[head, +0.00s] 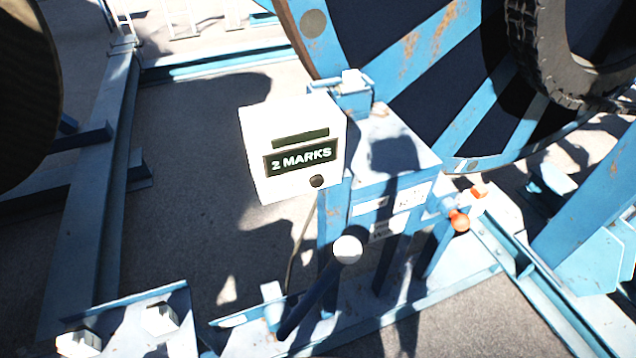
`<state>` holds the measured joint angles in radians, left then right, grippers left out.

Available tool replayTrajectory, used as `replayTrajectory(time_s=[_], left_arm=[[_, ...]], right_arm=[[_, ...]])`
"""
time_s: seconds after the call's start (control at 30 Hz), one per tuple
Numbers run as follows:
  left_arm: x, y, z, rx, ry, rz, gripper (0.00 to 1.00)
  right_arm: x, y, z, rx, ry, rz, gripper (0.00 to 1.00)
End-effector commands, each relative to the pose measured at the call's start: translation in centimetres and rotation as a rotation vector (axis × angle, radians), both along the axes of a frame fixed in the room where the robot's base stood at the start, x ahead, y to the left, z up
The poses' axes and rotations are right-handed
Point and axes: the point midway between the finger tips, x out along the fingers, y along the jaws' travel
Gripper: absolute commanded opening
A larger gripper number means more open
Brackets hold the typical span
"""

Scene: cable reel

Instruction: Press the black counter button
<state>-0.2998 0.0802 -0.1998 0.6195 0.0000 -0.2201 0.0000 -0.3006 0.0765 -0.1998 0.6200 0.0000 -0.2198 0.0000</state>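The black counter button (317,181) is a small round dark knob low on the right of the front face of a white counter box (265,185). Above the button the box carries a dark label (300,159) reading "2 MARKS" and a dark display strip (300,138). Nothing covers the button. Neither of my grippers shows in the head view.
The box sits beside a blue steel stand (395,170). A lever with a white round knob (348,249) rises in front of and below the box. An orange knob (459,221) is to the right. A large blue reel (420,50) with a tire (545,55) stands behind. Floor left of the box is open.

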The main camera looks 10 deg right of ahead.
Motion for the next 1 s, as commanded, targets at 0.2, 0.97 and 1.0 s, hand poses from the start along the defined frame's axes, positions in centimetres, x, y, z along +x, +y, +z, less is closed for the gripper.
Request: replayTrajectory(time_s=[0.2, 0.97, 1.0], left_arm=[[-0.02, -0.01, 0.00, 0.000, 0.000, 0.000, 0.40], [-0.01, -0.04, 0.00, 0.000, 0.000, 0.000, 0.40], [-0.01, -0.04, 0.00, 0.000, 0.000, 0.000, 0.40]], right_arm=[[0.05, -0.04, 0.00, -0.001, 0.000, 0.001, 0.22], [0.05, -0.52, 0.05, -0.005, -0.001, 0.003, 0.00], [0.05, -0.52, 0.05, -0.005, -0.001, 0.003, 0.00]])
